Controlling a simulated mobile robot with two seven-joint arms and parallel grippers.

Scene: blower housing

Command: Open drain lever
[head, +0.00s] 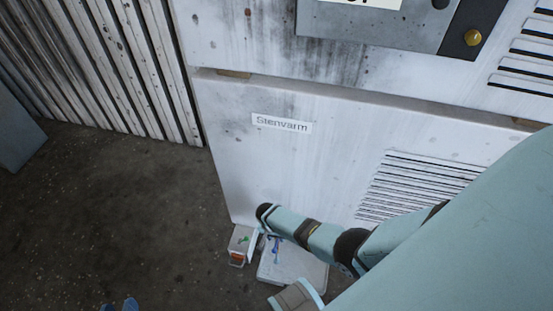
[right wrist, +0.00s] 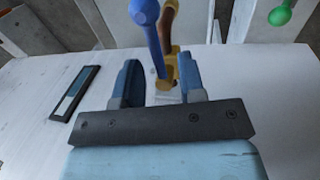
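In the right wrist view a lever with a blue ball knob (right wrist: 144,12) stands on a brass valve body (right wrist: 167,82) above a white surface. My right gripper (right wrist: 160,78) is open, with its blue fingers on either side of the brass part; I cannot tell whether they touch it. A lever with a green knob (right wrist: 280,16) is off to the right. Which is the drain lever is not marked.
The white housing (head: 300,180) with a "Stenvarm" label (head: 281,123) and louvres (head: 415,185) stands behind the levers. A dark-framed plate (right wrist: 76,93) lies left of my right gripper. Open floor (head: 130,220) is at the left, before a slatted wall (head: 110,70).

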